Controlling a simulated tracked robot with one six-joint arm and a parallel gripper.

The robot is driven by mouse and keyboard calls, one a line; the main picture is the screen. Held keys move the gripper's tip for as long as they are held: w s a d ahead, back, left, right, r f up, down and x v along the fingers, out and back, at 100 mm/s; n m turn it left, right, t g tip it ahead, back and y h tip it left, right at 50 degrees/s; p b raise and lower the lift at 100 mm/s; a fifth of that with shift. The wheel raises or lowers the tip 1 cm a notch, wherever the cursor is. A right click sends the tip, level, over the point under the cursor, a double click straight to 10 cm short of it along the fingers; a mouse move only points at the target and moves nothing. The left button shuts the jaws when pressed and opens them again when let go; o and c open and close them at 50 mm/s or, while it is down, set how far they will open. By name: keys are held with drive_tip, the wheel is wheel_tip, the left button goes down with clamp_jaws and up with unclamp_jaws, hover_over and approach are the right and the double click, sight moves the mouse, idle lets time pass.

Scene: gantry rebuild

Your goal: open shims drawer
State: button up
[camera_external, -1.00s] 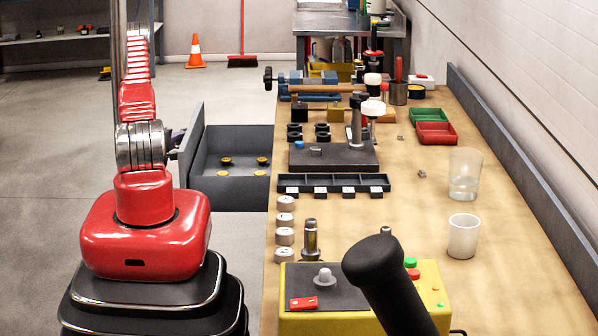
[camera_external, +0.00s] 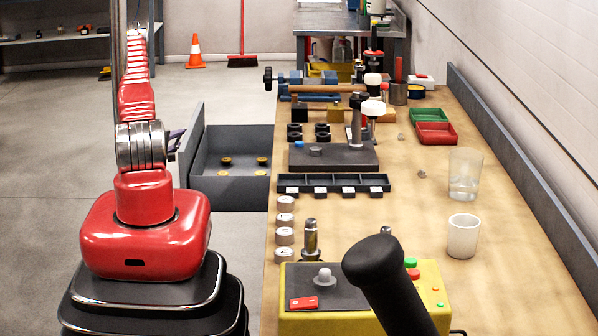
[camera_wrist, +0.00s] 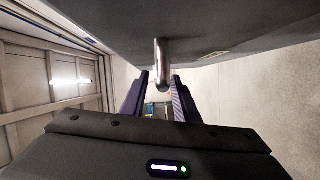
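The grey drawer (camera_external: 230,190) is pulled out to the left of the bench, with several small yellow round pieces in it. Its tall front panel (camera_external: 192,145) faces my arm. My gripper (camera_external: 177,142) is beside the outer face of that panel, partly hidden by my arm. In the wrist view my gripper's two dark fingers (camera_wrist: 160,76) stand apart, one on each side of the metal bar handle (camera_wrist: 162,60), with a visible gap on both sides.
The wooden bench (camera_external: 420,200) runs along the right, carrying a dark divided tray (camera_external: 333,183), a yellow control box (camera_external: 435,300) and cups. Open floor (camera_external: 50,150) lies left of my arm. An orange cone (camera_external: 195,52) stands far back.

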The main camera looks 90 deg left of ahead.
drive_tip(key=f+v, duration=0.1)
drive_tip(key=v, duration=1.1)
drive_tip(key=shift+d+r, duration=0.25)
drive_tip(key=shift+r, duration=0.2)
drive_tip(key=shift+s, duration=0.1)
